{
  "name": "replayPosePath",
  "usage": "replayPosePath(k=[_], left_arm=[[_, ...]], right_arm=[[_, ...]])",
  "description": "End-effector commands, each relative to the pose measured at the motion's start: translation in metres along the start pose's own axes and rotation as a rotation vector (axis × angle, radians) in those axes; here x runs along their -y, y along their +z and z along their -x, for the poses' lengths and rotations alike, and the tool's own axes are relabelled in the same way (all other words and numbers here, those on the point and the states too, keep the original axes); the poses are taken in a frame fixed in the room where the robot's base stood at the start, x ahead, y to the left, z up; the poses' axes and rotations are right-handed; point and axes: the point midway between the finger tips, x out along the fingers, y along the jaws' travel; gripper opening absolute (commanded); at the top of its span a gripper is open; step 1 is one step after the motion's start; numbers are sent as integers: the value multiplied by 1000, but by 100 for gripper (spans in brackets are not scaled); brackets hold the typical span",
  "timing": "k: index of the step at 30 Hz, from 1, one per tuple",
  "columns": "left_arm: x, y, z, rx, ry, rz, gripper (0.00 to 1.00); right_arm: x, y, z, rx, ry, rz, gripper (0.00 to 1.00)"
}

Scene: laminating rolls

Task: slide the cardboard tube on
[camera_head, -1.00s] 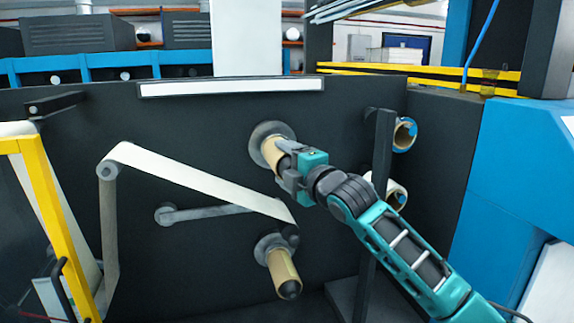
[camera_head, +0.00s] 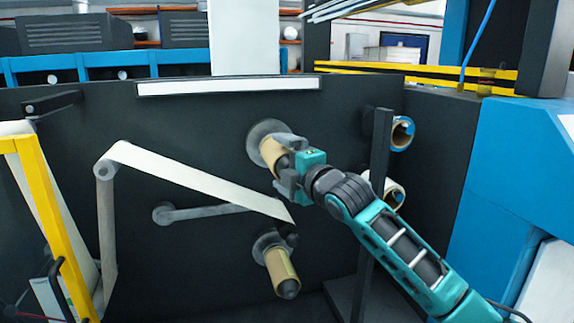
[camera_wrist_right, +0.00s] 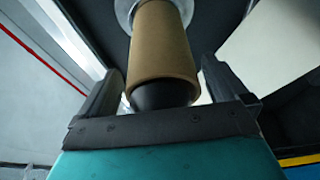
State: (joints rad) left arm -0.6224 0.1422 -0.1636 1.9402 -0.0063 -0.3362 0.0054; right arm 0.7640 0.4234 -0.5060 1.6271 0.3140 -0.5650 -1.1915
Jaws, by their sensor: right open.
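A brown cardboard tube (camera_head: 270,150) sits around the upper spindle on the dark machine panel, close to its round grey flange (camera_head: 257,137). In the right wrist view the tube (camera_wrist_right: 163,45) runs up to the flange, and the dark spindle end (camera_wrist_right: 162,95) sticks out of its near end. My right gripper (camera_head: 284,168) is at the spindle's outer end. Its fingers stand apart on either side of the spindle end and the tube's near end, with gaps showing (camera_wrist_right: 160,85). My left gripper is not in view.
A lower spindle with another tube (camera_head: 280,268) sits below. A white web (camera_head: 200,183) runs from a roller down to near that spindle. A dark post (camera_head: 380,190) and two more tubes (camera_head: 403,134) stand to the right. A yellow frame (camera_head: 45,215) is at the left.

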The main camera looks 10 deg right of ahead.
Motion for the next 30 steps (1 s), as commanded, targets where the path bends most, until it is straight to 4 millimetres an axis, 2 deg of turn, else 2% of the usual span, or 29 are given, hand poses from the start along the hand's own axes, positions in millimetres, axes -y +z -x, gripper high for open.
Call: replayPosePath(k=[4, 8, 21, 25, 30], left_arm=[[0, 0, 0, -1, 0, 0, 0], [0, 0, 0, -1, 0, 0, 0], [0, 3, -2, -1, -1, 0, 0], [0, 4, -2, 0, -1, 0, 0], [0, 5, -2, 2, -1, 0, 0]], right_arm=[[1, 1, 7, 1, -1, 2, 100], [1, 0, 24, 0, 0, 2, 100], [1, 0, 104, 0, 0, 4, 100], [1, 0, 119, 1, -1, 2, 100], [0, 0, 128, 1, 0, 0, 100]])
